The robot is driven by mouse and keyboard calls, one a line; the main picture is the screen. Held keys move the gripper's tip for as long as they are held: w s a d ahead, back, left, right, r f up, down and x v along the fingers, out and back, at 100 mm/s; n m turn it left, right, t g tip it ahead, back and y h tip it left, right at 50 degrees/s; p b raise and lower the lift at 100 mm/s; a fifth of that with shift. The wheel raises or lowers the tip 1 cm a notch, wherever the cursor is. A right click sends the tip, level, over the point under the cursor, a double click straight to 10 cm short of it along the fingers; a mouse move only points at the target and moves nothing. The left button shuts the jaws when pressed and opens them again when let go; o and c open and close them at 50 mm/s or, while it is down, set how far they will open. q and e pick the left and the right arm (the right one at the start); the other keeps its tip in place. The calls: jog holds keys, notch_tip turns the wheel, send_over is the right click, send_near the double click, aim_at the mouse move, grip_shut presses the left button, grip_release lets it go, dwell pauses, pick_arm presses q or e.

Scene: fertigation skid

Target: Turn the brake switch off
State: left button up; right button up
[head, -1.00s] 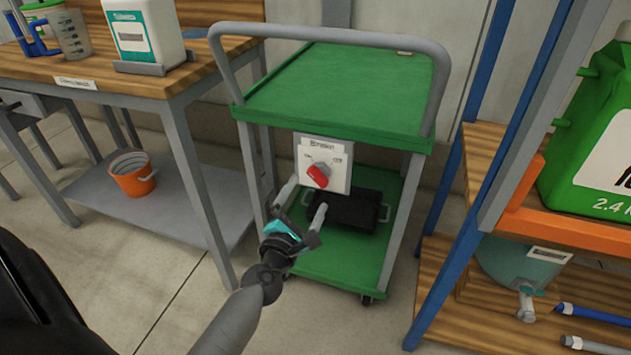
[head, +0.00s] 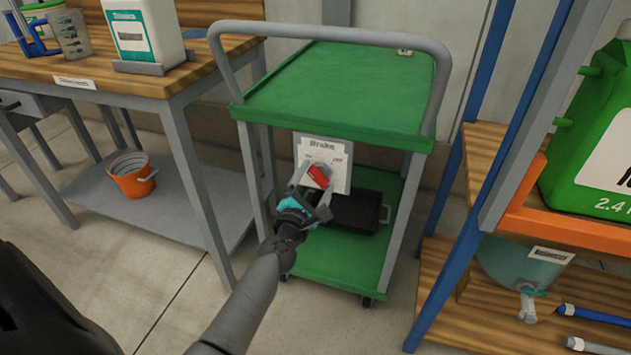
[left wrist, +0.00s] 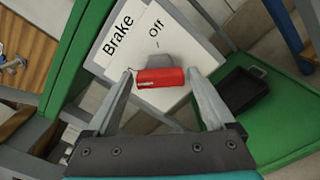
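The brake switch is a red knob (head: 319,176) on a white plate (head: 338,158) marked "Brake", fixed below the top of the green cart. In the head view, "Off" is at the plate's upper right and a fainter label is at its upper left. My left gripper (head: 316,180) is open in front of the plate. In the left wrist view, the red knob (left wrist: 160,78) sits between the spread fingertips (left wrist: 160,75), with a small gap showing at each side. I cannot tell clearly which label the knob points to. My right gripper is not in view.
The green cart (head: 340,90) has a grey push handle (head: 330,31) arching above. A black tray (head: 358,212) lies on its lower shelf. A workbench (head: 150,80) stands left, and a shelf rack with a blue post (head: 450,270) stands close on the right.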

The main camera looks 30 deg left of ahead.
pick_arm(q)
jog(key=c, duration=1.1)
